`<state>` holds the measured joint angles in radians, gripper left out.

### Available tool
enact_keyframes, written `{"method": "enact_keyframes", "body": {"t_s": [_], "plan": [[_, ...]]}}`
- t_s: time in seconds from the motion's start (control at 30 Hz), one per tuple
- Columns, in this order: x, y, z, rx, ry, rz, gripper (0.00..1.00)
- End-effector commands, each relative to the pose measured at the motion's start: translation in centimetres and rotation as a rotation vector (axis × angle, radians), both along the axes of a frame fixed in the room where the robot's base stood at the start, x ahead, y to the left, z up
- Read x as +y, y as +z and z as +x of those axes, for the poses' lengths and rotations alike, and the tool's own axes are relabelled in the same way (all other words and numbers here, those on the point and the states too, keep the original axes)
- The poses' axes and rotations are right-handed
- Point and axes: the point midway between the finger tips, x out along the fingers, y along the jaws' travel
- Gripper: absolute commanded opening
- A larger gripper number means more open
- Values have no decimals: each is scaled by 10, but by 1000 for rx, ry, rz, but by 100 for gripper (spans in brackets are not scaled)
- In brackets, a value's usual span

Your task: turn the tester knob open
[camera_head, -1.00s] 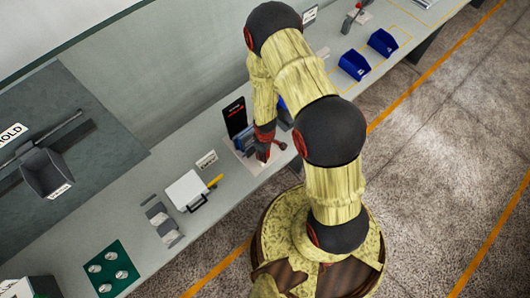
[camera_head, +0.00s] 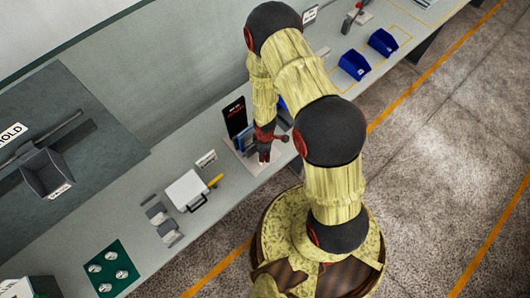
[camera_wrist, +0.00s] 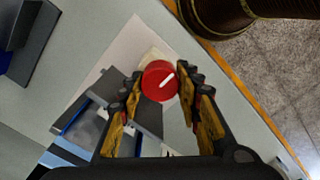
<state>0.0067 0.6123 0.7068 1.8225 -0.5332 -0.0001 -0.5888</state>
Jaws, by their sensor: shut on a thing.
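The tester knob (camera_wrist: 159,82) is a round red knob with a white line, at the middle of the wrist view. My gripper (camera_wrist: 160,88) has one finger on each side of the knob and is shut on it. The white line points up to the right in that view. In the head view my gripper (camera_head: 264,152) is over the tester's pale base plate (camera_head: 256,166), and it hides the knob there. The tester's dark upright panel (camera_head: 235,117) stands behind my gripper.
A white box with a black handle (camera_head: 187,191) and a yellow-handled tool (camera_head: 215,181) lie to the left on the bench. Blue bins (camera_head: 354,65) stand farther right. A green board (camera_head: 111,268) with round pieces lies at the near left. Bench space between the tester and the bins is clear.

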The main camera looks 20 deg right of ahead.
Motion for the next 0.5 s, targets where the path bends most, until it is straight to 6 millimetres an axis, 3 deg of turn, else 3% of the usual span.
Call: {"method": "enact_keyframes", "body": {"t_s": [0.2,0.23,0.5], "plan": [[0,1,2,-4,1,0,9],[0,1,2,-4,1,0,35],[0,0,1,-1,0,0,50]]}}
